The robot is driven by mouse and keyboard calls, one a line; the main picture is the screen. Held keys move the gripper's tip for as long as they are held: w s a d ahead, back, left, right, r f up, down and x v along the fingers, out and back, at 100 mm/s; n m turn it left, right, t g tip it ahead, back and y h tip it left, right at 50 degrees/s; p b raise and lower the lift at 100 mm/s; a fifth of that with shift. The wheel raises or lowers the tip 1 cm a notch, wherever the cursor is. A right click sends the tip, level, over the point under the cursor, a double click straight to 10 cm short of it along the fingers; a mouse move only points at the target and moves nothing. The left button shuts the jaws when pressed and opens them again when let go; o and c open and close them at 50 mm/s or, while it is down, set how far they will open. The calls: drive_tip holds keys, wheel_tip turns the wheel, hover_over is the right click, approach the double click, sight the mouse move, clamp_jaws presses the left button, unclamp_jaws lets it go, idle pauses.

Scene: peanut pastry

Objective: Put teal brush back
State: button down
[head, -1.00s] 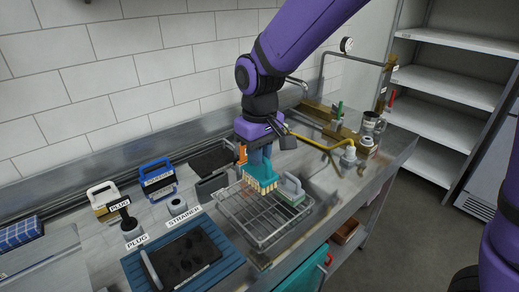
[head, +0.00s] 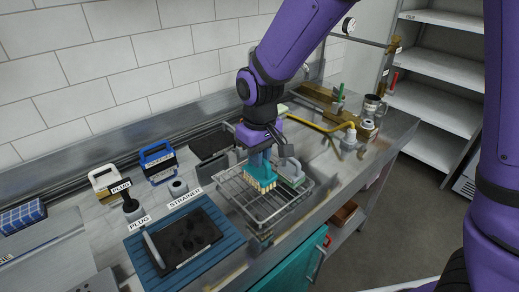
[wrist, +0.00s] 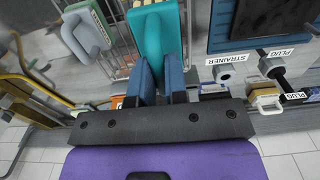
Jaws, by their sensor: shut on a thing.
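The brush hangs upright, pale bristles down, over the wire rack (head: 283,218); I cannot tell whether the bristles touch the wires. In the wrist view the teal brush (wrist: 155,32) sticks out beyond the two blue fingers (wrist: 160,72), and its bristles are hidden there. A grey-green handled brush (head: 292,170) stands at the right side of the rack, close to the teal brush; it also shows in the wrist view (wrist: 87,32).
A blue mat (head: 228,232) with a dark tray (head: 184,246) lies left of the rack. Plug and strainer (head: 178,187) stand behind it, with handled brushes (head: 158,160) near the wall.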

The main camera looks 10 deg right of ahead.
sight(260, 171)
drive_tip(key=shift+f, duration=3.2)
drive_tip(key=shift+f, duration=0.25)
drive_tip(key=c, duration=1.1)
unclamp_jaws()
